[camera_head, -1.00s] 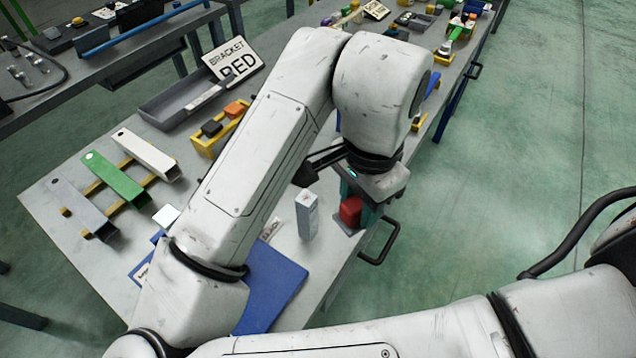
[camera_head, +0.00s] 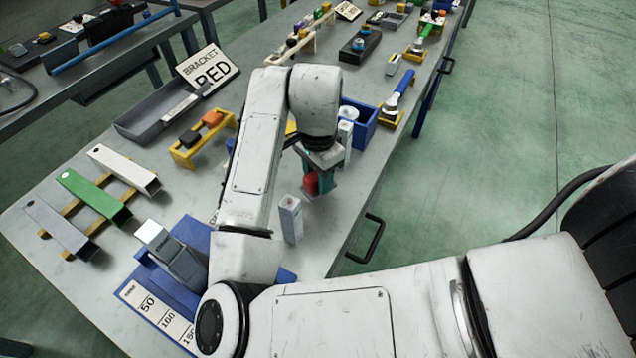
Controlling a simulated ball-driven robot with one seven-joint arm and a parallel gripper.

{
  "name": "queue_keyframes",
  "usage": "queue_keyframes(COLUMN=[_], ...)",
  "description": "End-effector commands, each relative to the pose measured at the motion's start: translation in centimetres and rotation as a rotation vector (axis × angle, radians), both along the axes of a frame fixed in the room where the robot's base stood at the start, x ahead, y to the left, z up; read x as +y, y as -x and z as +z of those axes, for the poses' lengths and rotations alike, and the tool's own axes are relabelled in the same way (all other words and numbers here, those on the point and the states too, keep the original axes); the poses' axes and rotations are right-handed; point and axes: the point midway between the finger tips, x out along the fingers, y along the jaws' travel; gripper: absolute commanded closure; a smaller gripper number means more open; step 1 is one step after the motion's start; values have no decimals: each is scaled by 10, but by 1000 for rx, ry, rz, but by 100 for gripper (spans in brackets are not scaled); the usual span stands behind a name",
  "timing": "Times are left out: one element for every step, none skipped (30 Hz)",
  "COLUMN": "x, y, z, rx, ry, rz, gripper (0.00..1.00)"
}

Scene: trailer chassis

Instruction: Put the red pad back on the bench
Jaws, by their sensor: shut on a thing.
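The red pad (camera_head: 311,183) shows as a small red block between the teal fingers of my gripper (camera_head: 318,188). My gripper is shut on it, low over the grey bench (camera_head: 345,215), near the bench's front edge. I cannot tell whether the pad touches the bench top. My wrist hides the upper part of the pad and some of the bench behind it.
A grey upright block (camera_head: 290,220) stands just left of my gripper. A blue bin (camera_head: 362,125) and a white cylinder (camera_head: 347,125) are behind it. A black handle (camera_head: 366,240) juts from the bench front. A yellow rack (camera_head: 190,148) stands further left. Bench right of the gripper is clear.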

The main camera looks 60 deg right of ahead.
Motion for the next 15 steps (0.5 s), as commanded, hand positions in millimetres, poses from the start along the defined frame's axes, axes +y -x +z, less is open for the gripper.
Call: queue_keyframes(x=[1, 1, 1, 1, 1, 1, 1, 0, 0, 0, 0, 0, 0, 0, 0], y=[1, 1, 1, 1, 1, 1, 1, 1, 1, 1, 1, 1, 1, 1, 1], z=[-7, -11, -17, -20, -23, -26, -27, -28, -29, -29, -29, -29, -29, -29, -29], rx=[4, 4, 3, 3, 3, 2, 2, 1, 1, 1, 1, 1, 1, 1, 1], ry=[0, -1, -1, -1, -1, 0, 0, 1, 1, 1, 1, 1, 1, 1, 1], rz=[2, 2, 2, 2, 2, 1, 0, 0, -1, -1, -1, 0, 0, 0, 0], gripper=[94, 94, 94, 94, 94, 94, 94, 94, 94, 94, 94, 94, 94, 94, 94])
